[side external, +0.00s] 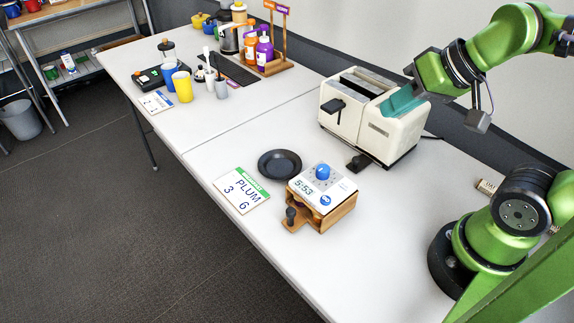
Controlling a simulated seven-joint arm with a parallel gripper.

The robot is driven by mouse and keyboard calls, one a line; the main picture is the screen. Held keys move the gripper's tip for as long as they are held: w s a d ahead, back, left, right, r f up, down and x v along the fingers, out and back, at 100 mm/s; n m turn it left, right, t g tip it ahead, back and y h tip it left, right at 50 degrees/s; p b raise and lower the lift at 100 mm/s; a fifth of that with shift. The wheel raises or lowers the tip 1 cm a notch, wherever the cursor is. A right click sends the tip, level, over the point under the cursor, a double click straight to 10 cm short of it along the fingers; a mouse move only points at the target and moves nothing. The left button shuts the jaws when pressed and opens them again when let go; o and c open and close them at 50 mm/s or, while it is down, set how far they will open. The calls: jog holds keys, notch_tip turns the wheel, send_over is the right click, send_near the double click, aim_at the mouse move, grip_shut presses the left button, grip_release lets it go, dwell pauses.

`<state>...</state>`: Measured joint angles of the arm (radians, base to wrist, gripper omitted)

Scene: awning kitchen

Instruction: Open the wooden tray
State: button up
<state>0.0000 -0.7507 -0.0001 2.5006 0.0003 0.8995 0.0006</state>
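The wooden tray (337,216) sits low in a small white-topped box (340,184) on the table, with a blue knob (322,172) and a "5:53" display on top. A wooden tab with a dark knob (291,214) sticks out from the tray at the box's front left. I cannot tell how far the tray is out, and its inside is hidden. Whether the fingers are open or shut is unclear.
A cream toaster (372,130) with dark levers stands behind the box. A yellow cup (183,87) and bottles (264,52) stand farther back. The table in front of the box is clear.

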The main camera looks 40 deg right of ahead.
jog(key=shift+o, duration=1.2)
jog(key=shift+a+f, duration=0.15)
jog(key=shift+f, duration=0.15)
jog(key=o, duration=0.5)
jog(key=shift+w+a+f+g, duration=0.3)
jog(key=shift+w+f+g, duration=0.1)
jog(key=shift+w, duration=0.15)
jog(key=shift+w+a+f+g, duration=0.25)
jog(key=shift+w+g, duration=0.15)
jog(key=shift+w, duration=0.15)
jog(key=m+g+y, duration=0.2)
jog(key=m+g, duration=0.5)
jog(key=m, duration=0.3)
send_near(291, 210)
jog(key=x, duration=0.8)
jog(key=shift+f, duration=0.3)
jog(key=shift+c, duration=0.2)
grip_shut()
jog(key=shift+a+n, duration=0.1)
jog(key=shift+n, duration=0.2)
